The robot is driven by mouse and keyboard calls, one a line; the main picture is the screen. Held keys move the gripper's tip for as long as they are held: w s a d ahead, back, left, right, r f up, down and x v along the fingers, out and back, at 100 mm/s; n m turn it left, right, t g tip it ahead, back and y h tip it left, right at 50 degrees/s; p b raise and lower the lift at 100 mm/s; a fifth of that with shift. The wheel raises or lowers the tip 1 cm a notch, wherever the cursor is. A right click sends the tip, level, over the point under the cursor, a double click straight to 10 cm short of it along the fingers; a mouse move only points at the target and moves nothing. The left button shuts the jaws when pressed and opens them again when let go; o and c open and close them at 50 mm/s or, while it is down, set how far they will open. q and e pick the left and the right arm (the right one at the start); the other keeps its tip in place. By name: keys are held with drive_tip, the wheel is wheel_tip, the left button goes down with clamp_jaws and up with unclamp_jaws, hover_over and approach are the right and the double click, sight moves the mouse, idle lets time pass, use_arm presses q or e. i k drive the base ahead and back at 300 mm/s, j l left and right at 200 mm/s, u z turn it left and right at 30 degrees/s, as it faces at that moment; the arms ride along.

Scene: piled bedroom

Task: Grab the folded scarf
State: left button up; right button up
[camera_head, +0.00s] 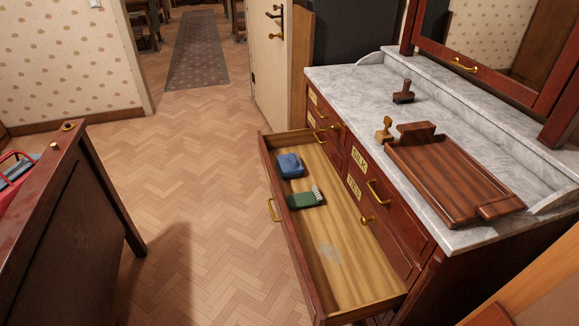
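A green folded scarf (304,200) with a pale fringed end lies inside the open drawer (339,293) of the dresser. A blue folded item (289,166) lies just behind it in the same drawer, close to it. The scarf lies flat on the drawer's wooden bottom, and nothing covers it. Neither of my grippers shows in the head view.
The dresser's marble top (340,84) holds a wooden tray (450,178), a brass stamp (384,129) and a dark stamp (403,93). The drawer juts out over the floor, with a brass handle (272,209). A dark red wooden piece (75,215) stands at left. The herringbone floor between is clear.

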sight(291, 166)
drive_tip(key=u, duration=0.45)
drive_tip(key=i+u, duration=0.1)
drive_tip(key=u, duration=0.8)
drive_tip(key=i+u, duration=0.15)
drive_tip(key=u, duration=0.3)
drive_tip(key=l+u, duration=0.1)
drive_tip(key=u, duration=0.85)
drive_tip(key=i+l+u, duration=0.1)
drive_tip(key=l+u, duration=1.15)
drive_tip(key=l, duration=0.85)
drive_tip(key=l+z, duration=0.25)
drive_tip(key=z, duration=0.15)
drive_tip(key=l+z, duration=0.35)
drive_tip(key=i+j, duration=0.05)
drive_tip(key=j, duration=0.05)
